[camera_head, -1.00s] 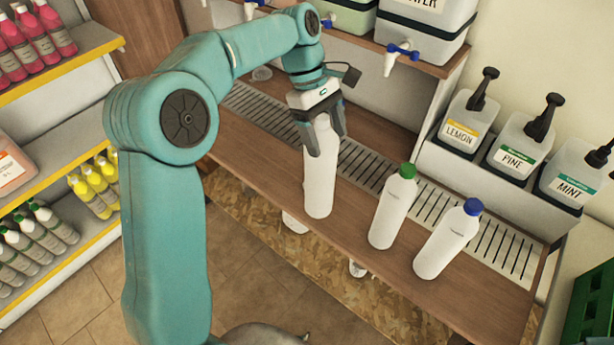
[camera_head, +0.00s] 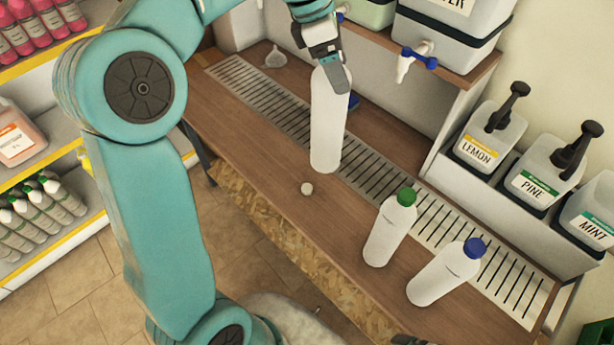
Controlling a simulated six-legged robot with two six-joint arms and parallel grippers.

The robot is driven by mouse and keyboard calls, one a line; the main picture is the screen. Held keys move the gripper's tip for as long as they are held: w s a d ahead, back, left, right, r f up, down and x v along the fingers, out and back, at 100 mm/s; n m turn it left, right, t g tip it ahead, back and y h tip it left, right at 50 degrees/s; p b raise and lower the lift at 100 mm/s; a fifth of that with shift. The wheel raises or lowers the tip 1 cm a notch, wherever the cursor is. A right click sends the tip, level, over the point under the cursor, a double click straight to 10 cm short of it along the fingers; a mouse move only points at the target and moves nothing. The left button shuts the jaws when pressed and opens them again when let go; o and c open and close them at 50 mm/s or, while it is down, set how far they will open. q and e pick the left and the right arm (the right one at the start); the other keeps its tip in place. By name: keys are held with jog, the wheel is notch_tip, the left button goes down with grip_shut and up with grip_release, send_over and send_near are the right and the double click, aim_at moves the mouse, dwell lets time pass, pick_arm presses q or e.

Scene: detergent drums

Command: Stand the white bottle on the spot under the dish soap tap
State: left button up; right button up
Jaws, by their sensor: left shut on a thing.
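My left gripper (camera_head: 336,76) is shut on the upper part of a white bottle (camera_head: 326,128) and holds it nearly upright. The bottle's base shows near the front edge of the slotted drip tray (camera_head: 375,180); I cannot tell if it touches down. A white tap with a blue handle (camera_head: 405,66) sticks out from a white drum (camera_head: 445,45) right of the bottle. A pale green drum (camera_head: 370,12) stands left of that, with its tap mostly hidden by my gripper. No dish soap label is readable.
A white bottle with a green cap (camera_head: 390,232) and one with a blue cap (camera_head: 442,275) stand on the wooden counter (camera_head: 260,150). A clear funnel (camera_head: 275,58) lies at the back left. Pump jugs (camera_head: 490,140) line the right.

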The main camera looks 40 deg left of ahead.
aim_at(329, 141)
pick_arm(q)
jog(key=f, duration=1)
jog(key=f+b, duration=0.1)
jog(key=f, duration=0.5)
jog(key=shift+s+a, duration=0.15)
jog(key=shift+a, duration=0.1)
notch_tip(329, 141, down, 4)
jog(key=shift+d+r, duration=0.1)
jog(key=shift+r, duration=0.1)
jog(key=shift+f, duration=0.2)
jog(key=shift+f, duration=0.1)
jog(key=o, duration=1.3)
